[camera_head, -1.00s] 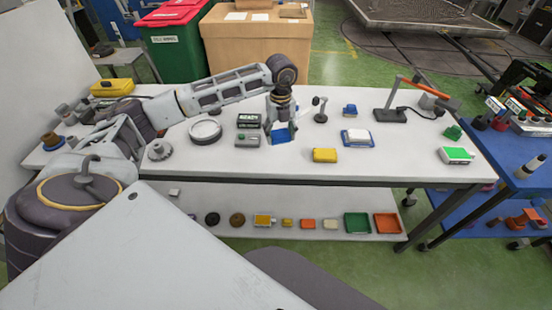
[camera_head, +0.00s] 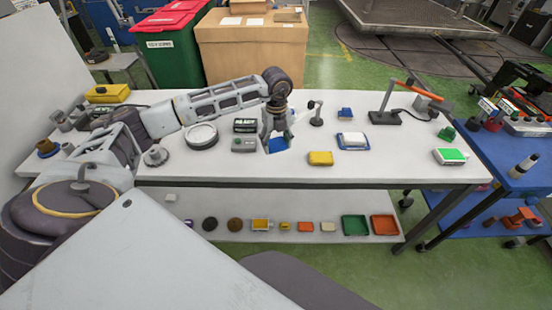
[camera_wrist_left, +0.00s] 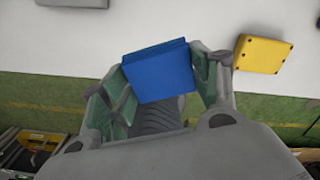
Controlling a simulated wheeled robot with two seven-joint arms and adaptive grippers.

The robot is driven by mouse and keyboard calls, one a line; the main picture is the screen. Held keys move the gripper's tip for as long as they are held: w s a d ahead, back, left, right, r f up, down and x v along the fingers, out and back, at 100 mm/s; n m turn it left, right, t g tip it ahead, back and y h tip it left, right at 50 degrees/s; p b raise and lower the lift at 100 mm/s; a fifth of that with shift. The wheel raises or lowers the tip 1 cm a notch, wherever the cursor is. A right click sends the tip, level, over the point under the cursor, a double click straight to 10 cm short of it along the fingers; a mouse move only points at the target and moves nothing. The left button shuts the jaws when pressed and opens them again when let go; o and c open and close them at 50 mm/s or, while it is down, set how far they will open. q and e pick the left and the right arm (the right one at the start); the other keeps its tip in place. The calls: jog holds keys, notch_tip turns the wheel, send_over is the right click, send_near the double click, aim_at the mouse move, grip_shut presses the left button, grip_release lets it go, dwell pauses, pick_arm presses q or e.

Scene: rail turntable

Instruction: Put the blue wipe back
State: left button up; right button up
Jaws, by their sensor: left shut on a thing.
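The blue wipe (camera_wrist_left: 158,70) is a flat, square-edged blue piece between the fingers of my left gripper (camera_wrist_left: 162,84) in the left wrist view. In the head view the wipe (camera_head: 278,145) shows at the lower end of my left gripper (camera_head: 277,134), over the white table near its front middle. The gripper is shut on the wipe. Whether the wipe touches the table I cannot tell. My right gripper is not in view.
A yellow block (camera_head: 320,158) lies right of the wipe; it also shows in the left wrist view (camera_wrist_left: 259,54). A blue-rimmed tray with a white piece (camera_head: 352,140) is farther right. Dark and grey boxes stand just left of the gripper. A lower shelf (camera_head: 280,237) holds several small items.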

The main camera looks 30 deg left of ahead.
aim_at(276, 143)
pick_arm(q)
jog(key=shift+f, duration=1.45)
jog(key=shift+f, duration=0.1)
notch_tip(276, 143, down, 4)
jog(key=shift+f+p, duration=0.1)
jog(key=shift+p, duration=0.4)
jog(key=shift+f, duration=0.3)
jog(key=shift+f, duration=0.2)
jog(key=o, duration=1)
jog(key=shift+r, duration=0.2)
